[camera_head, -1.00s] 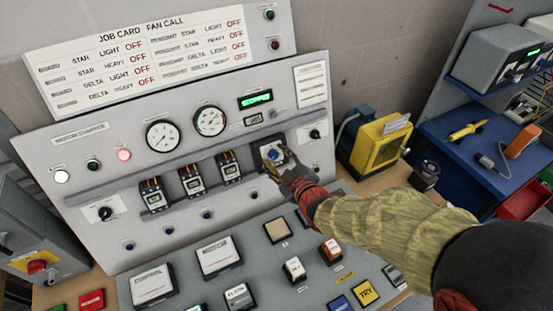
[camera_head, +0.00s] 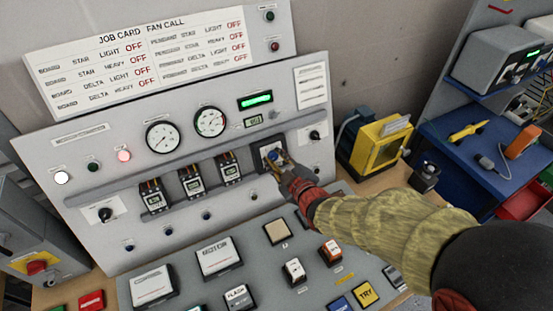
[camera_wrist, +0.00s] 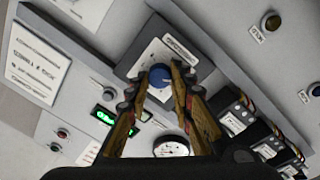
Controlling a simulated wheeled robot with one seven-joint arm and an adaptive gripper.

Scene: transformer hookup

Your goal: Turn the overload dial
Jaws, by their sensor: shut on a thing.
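The overload dial (camera_wrist: 160,76) is a round blue knob on a light square plate in a dark housing. In the head view the dial (camera_head: 272,156) is mostly covered by my gripper (camera_head: 279,160), at the right end of the row of modules. In the wrist view my gripper (camera_wrist: 161,82) has its two yellow-brown fingers on either side of the blue knob, shut on it. The label on the plate is too small to read surely.
Several black contactor modules (camera_head: 192,181) stand left of the dial on a grey rail. Two round gauges (camera_head: 209,122) and a green display (camera_head: 256,101) sit above. A sloped desk of buttons (camera_head: 217,257) lies below. A yellow machine (camera_head: 378,146) stands to the right.

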